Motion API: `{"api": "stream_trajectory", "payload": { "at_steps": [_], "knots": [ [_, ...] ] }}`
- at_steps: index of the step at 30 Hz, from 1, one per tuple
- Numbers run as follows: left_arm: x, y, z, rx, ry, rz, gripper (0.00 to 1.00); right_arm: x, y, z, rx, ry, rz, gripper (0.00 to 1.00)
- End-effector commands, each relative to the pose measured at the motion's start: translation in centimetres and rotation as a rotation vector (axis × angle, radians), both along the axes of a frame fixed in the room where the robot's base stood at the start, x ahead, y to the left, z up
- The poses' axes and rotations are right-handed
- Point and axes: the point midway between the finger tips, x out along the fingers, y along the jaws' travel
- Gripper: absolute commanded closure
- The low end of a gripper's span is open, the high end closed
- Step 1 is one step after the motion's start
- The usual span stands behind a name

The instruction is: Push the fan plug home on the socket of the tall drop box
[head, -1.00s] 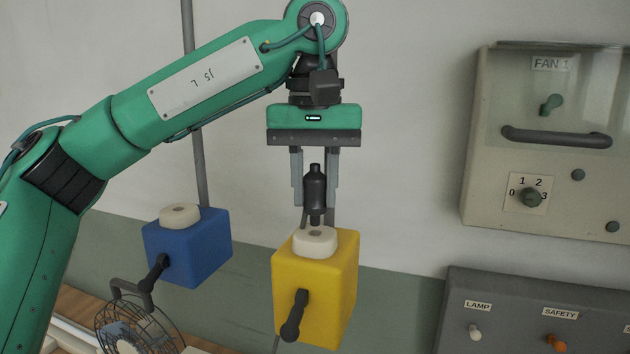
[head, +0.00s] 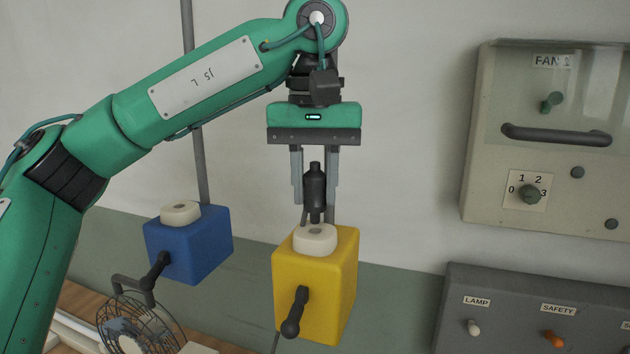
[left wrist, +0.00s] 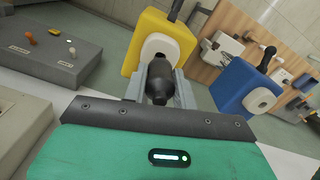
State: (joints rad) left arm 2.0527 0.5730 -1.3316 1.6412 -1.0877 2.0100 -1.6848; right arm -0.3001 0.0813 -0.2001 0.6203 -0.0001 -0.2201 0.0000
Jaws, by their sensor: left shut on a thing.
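My left gripper (head: 315,205) is shut on the black fan plug (head: 314,186) and holds it upright, tip down, over the yellow box (head: 340,285). The yellow box has a round white socket (head: 316,246) on top, with a dark hole in its middle. The plug's tip is at the socket's upper edge in the head view; I cannot tell whether it touches. In the left wrist view the plug (left wrist: 160,80) covers part of the white socket (left wrist: 167,42). The yellow box looks taller than the blue box (head: 195,250). My right gripper is not in view.
The blue box has its own white socket (head: 180,213) and stands left of the yellow one. A caged fan (head: 138,325) is below it. A wall panel marked FAN 1 (head: 550,150) and a grey switch box (head: 510,285) are at right.

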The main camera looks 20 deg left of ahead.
Motion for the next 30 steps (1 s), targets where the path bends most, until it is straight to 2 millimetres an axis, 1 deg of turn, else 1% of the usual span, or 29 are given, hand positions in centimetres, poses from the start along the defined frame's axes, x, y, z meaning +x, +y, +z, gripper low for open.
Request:
{"api": "stream_trajectory", "payload": {
  "at_steps": [8, 30],
  "knots": [
    [0.0, 0.0, -0.4, 0.0, 0.0, 0.0, 0.95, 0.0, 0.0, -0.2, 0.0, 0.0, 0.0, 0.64],
    [0.0, 0.0, -2.2, 0.0, 0.001, -0.001, 0.95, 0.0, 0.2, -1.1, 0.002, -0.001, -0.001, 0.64]
  ]
}}
